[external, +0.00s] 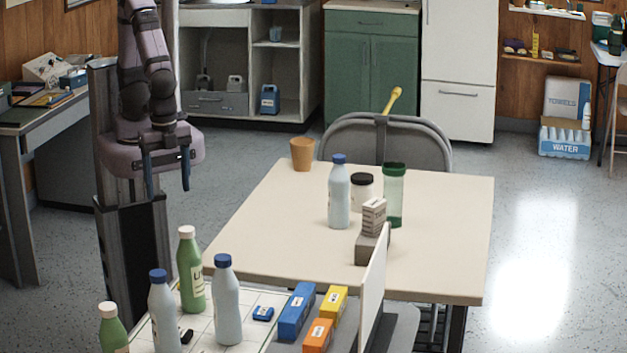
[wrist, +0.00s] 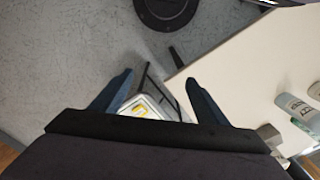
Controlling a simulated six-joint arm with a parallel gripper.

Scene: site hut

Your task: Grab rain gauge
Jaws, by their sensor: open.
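No rain gauge can be identified for certain. A translucent green cylinder with a dark green rim (external: 394,200) stands upright on the cream table (external: 270,225), and it is the thing most like a gauge. A white jar with a black lid (external: 361,190) and a blue-capped bottle (external: 339,195) stand just left of it. My gripper (external: 168,172) hangs fingers down, open and empty, left of the table and well away from the cylinder. In the wrist view, my gripper (wrist: 158,78) is over the floor beside the table edge, with nothing between its fingers.
A brown cup (external: 302,155) stands at the table's back left, and a small grey stand (external: 373,240) is in front of the cylinder. Several bottles and colored boxes (external: 297,310) crowd the nearer surface beside an upright white panel (external: 374,287). The table's left part is clear.

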